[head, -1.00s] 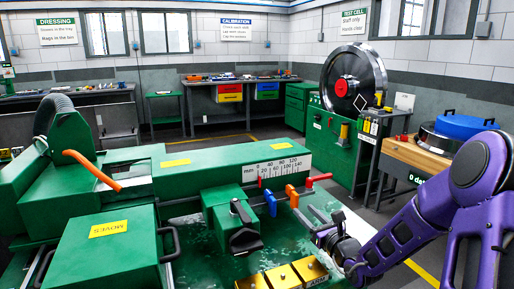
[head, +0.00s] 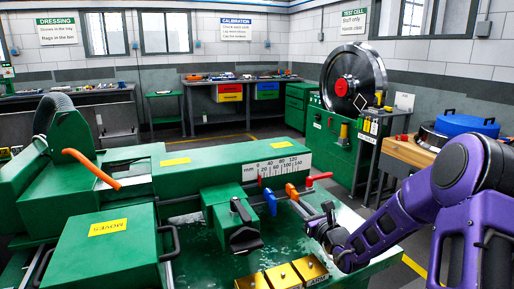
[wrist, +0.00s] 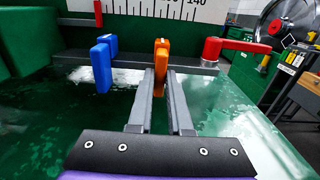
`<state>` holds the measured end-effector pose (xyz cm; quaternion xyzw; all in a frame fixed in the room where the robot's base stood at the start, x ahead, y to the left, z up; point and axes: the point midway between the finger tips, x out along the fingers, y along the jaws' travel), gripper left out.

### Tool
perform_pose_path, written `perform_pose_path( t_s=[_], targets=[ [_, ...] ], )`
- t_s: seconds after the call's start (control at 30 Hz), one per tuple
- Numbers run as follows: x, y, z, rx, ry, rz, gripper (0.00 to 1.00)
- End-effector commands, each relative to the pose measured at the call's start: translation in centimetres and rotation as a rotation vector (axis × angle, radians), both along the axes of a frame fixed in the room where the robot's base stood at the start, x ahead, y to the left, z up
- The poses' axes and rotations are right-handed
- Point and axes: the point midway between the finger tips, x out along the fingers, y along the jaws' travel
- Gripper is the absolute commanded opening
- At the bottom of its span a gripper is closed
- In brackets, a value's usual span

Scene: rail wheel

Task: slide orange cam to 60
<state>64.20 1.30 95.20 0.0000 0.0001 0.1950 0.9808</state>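The orange cam (head: 291,191) hangs on the rail below the mm scale (head: 278,167), right of the blue cam (head: 270,203). The wrist view shows the orange cam (wrist: 161,52) under the higher numbers, near 120 to 140; its exact reading is unclear. My gripper (head: 300,206) reaches in from the right. In the wrist view its two fingers (wrist: 160,75) are apart, and the orange cam's lower part shows in the gap between them. I cannot tell whether either finger touches it.
A red handle (head: 318,177) sits at the rail's right end, and a red piece (head: 262,182) is left of the orange cam. The green carriage with a black lever (head: 240,212) stands further left. Yellow blocks (head: 283,276) lie in front on the wet green bed.

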Motion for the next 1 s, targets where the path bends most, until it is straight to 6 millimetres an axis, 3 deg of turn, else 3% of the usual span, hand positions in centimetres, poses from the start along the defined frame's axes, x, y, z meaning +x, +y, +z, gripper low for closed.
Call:
perform_pose_path(
  t_s=[0.4,1.0],
  targets=[
    [-0.1,0.2,0.0,0.000,0.000,0.001,0.00],
    [-1.0,2.5,0.0,0.000,0.000,0.004,0.00]
  ],
)
